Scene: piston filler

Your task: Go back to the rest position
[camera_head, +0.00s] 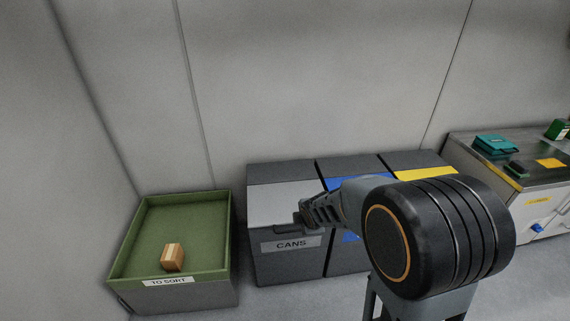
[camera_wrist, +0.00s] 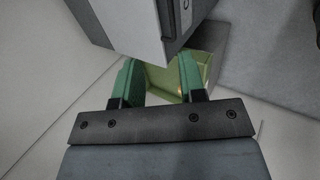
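My gripper (camera_wrist: 157,80) shows in the wrist view with its two green fingers apart and nothing between them. Beyond the fingers, part of the green-lined bin shows. In the head view my arm reaches from the lower right towards the left, and its end is over the front of the bin marked CANS (camera_head: 290,245). The fingers are hard to make out there.
A green-lined box marked TO SORT (camera_head: 168,281) stands at the left, holding a small brown-and-cream block (camera_head: 172,257). Bins with blue (camera_head: 352,167) and yellow (camera_head: 425,170) tops stand right of CANS. A counter (camera_head: 490,150) with several items is at the far right.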

